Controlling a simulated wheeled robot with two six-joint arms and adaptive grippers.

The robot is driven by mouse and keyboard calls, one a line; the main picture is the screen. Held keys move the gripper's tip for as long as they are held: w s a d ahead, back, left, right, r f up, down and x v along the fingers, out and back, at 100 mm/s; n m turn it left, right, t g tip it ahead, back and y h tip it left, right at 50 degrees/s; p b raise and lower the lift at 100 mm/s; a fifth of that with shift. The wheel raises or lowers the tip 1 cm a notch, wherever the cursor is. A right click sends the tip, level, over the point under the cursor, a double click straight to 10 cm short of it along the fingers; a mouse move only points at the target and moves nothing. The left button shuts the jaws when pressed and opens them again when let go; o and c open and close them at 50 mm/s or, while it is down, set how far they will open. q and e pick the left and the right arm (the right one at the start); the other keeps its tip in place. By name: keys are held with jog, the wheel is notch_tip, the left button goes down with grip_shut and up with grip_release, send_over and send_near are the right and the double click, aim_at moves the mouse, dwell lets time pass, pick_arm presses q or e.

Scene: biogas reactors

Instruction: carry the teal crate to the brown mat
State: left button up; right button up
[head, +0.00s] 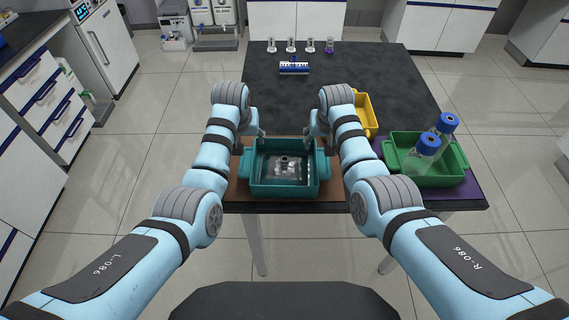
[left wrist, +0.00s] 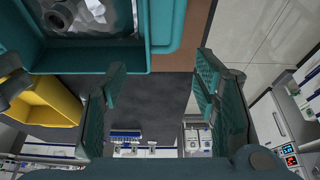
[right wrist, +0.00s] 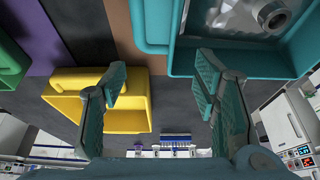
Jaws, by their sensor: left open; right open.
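The teal crate (head: 284,190) sits upright on the brown mat (head: 235,191) at the table's near edge. It holds a clear bag-like item with a grey fitting (head: 284,164). The crate also shows in the left wrist view (left wrist: 100,61) and in the right wrist view (right wrist: 235,61). My left gripper (head: 256,134) is open and empty at the crate's far left corner, clear of its handle (head: 246,164). My right gripper (head: 314,132) is open and empty at the far right corner, apart from the right handle (head: 324,166). Mat shows around the crate; its middle is hidden.
A yellow bin (head: 368,116) stands just beyond my right forearm. A blue rack (head: 293,68) and small flasks stand at the back. The table's middle is clear.

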jog(key=shift+s+r, duration=0.35)
jog(key=shift+s, duration=0.2)
jog(key=shift+s+r, duration=0.3)
jog(key=shift+s, duration=0.2)
jog(key=shift+w, duration=0.2)
jog(key=shift+w+a+r, duration=0.1)
jog(key=shift+r, duration=0.2)
pick_arm(q)
jog(key=s+f+v, duration=0.1)
jog(key=s+v, duration=0.1)
jog(key=v, duration=1.1)
jog(key=shift+s+r+t, duration=0.3)
jog(key=shift+s+r, duration=0.05)
jog(key=shift+s, duration=0.05)
pick_arm(e)
jog(key=s+v, duration=0.1)
jog(key=v, duration=1)
jog(key=shift+r, duration=0.15)
pick_arm(q)
jog(key=shift+w, duration=0.1)
pick_arm(e)
jog(key=shift+s, duration=0.15)
